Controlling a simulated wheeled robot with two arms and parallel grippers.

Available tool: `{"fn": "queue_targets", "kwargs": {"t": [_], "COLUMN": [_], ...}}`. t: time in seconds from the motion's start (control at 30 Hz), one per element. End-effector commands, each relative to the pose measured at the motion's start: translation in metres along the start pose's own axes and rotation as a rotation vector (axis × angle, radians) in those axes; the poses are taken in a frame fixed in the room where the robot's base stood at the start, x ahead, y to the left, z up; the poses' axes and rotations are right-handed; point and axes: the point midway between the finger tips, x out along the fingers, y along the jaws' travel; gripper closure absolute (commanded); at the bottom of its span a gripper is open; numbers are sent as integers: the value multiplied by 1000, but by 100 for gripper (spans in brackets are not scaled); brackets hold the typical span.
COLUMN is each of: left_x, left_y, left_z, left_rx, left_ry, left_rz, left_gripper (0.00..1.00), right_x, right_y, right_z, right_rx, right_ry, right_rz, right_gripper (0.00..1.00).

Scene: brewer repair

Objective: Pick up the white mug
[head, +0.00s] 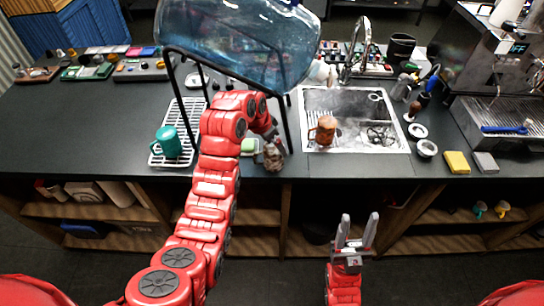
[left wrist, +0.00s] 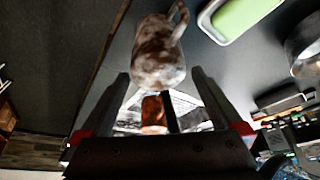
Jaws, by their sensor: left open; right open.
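A mug mottled brown over a pale surface (head: 273,157) stands at the front edge of the counter, left of the sink; no plain white mug is clear to me. In the left wrist view this mug (left wrist: 158,55), with its handle, is just beyond my fingertips. My left gripper (left wrist: 165,85) is open, with nothing between its fingers. In the head view my left gripper (head: 272,133) is partly hidden by its own arm, close to the mug. My right gripper (head: 356,222) is open and empty, in front of the counter.
A brown-orange mug (head: 325,130) sits in the sink (head: 380,108). A teal mug (head: 168,142) stands on a white rack (head: 190,110). A green sponge in a dish (left wrist: 240,15) is beside the mottled mug.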

Motion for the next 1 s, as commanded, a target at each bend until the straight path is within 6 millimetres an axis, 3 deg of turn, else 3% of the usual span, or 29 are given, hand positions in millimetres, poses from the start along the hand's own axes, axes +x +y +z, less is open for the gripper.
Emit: {"fn": "queue_targets", "kwargs": {"t": [0.17, 0.4, 0.67, 1.0], "left_x": [20, 46, 48, 48], "left_y": [4, 3, 2, 2], "left_z": [5, 5, 6, 6], "left_rx": [-2, 0, 0, 0], "left_ry": [-8, -3, 0, -1], "left_rz": [5, 2, 0, 1], "left_gripper": [0, 0, 0, 61], "right_x": [31, 36, 35, 35], "right_y": [2, 2, 2, 2], "right_z": [-5, -6, -6, -6], "right_rx": [0, 0, 0, 0], "right_ry": [1, 0, 0, 0], "right_rz": [0, 0, 0, 0], "right_gripper": [50, 50, 50, 50]}}
